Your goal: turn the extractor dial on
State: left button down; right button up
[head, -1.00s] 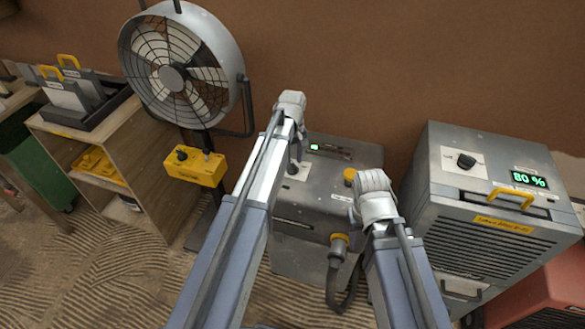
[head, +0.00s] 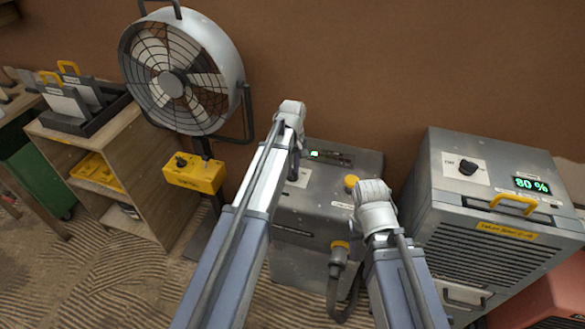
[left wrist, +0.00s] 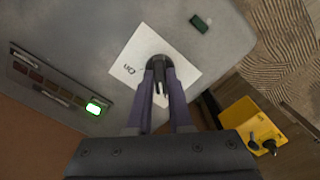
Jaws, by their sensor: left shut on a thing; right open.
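The extractor (head: 330,222) is a grey metal box in the middle of the head view. Its dark dial (left wrist: 155,62) sits on a white label marked "On" in the left wrist view. My left gripper (left wrist: 161,88) is shut on the dial, a finger on each side; the fingers hide part of it and I cannot tell where it points. In the head view my left gripper (head: 295,168) is over the extractor's top left. My right gripper (head: 373,197) is by the extractor's right side, open and apart from the dial; its fingertips are not clear. A green light (left wrist: 93,108) glows on the extractor's panel.
A fan (head: 172,84) with a yellow control box (head: 194,174) stands at left, by a wooden shelf (head: 143,190). At right is a grey unit (head: 490,205) with its own dial (head: 467,167) and an "80 %" display. A hose (head: 336,285) hangs at the extractor's front.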

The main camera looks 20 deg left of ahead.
pick_arm(q)
jog(key=shift+m, duration=0.3)
jog(key=m, duration=0.3)
jog(key=shift+m, duration=0.3)
jog(key=m, duration=0.4)
jog(key=shift+m, duration=0.3)
jog(key=m, duration=0.4)
jog(key=shift+m, duration=2.5)
jog(key=c, duration=0.8)
grip_release()
